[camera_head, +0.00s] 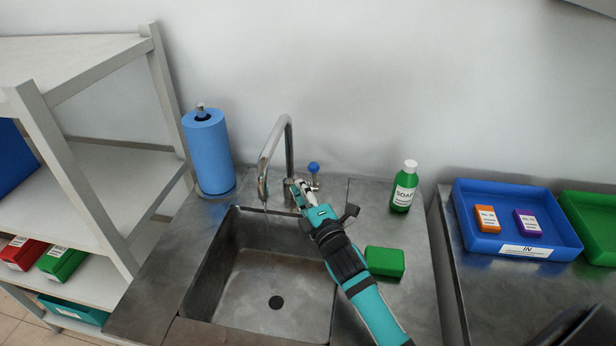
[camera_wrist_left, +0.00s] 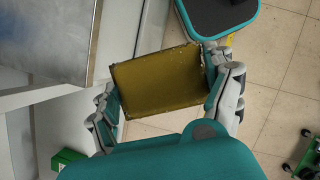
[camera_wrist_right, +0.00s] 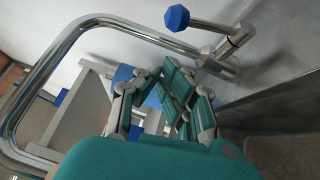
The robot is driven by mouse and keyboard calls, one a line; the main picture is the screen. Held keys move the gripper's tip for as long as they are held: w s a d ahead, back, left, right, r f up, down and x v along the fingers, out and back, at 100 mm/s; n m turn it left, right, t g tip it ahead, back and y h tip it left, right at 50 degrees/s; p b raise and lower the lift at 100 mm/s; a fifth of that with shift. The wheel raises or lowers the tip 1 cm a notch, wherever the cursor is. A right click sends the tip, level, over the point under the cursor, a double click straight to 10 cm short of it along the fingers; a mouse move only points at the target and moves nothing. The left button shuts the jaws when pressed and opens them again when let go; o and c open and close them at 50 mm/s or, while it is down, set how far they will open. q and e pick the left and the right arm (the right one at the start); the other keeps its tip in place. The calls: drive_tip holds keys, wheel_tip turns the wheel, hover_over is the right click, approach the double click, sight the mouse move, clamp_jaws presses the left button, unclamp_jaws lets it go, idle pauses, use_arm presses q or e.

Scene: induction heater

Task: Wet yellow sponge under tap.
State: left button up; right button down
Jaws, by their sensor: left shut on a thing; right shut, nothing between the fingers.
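The yellow sponge (camera_wrist_left: 155,88) is gripped between the fingers of my left gripper (camera_wrist_left: 163,84) in the left wrist view. It looks dull, dark yellow. The left gripper and the sponge are outside the head view. The curved chrome tap (camera_head: 272,158) stands behind the sink; it also shows in the right wrist view (camera_wrist_right: 62,48). A thin stream of water (camera_head: 267,228) falls from its spout. The tap's blue knob (camera_head: 313,167) is near my right gripper (camera_head: 298,187), which is shut and empty beside the tap. In the right wrist view the knob (camera_wrist_right: 177,17) is apart from the fingers.
The sink basin (camera_head: 220,283) is empty with a dark drain. A green sponge (camera_head: 384,262) and a green soap bottle (camera_head: 404,187) stand right of it. A paper towel roll (camera_head: 208,152) stands left, beside a shelf (camera_head: 105,175). A blue tray (camera_head: 515,235) is at right.

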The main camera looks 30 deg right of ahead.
sight(311, 166)
use_arm(q)
drive_tip(key=shift+r+p, duration=0.3)
drive_tip(key=shift+r, duration=0.25)
use_arm(e)
drive_tip(key=shift+w+d+r, duration=0.1)
drive_tip(key=shift+w+d, duration=0.35)
drive_tip(key=shift+d, duration=0.25)
drive_tip(key=shift+w+d+r, duration=0.1)
drive_tip(key=shift+w+d, duration=0.35)
drive_tip(key=shift+d, duration=0.2)
drive_tip(key=shift+a, duration=0.1)
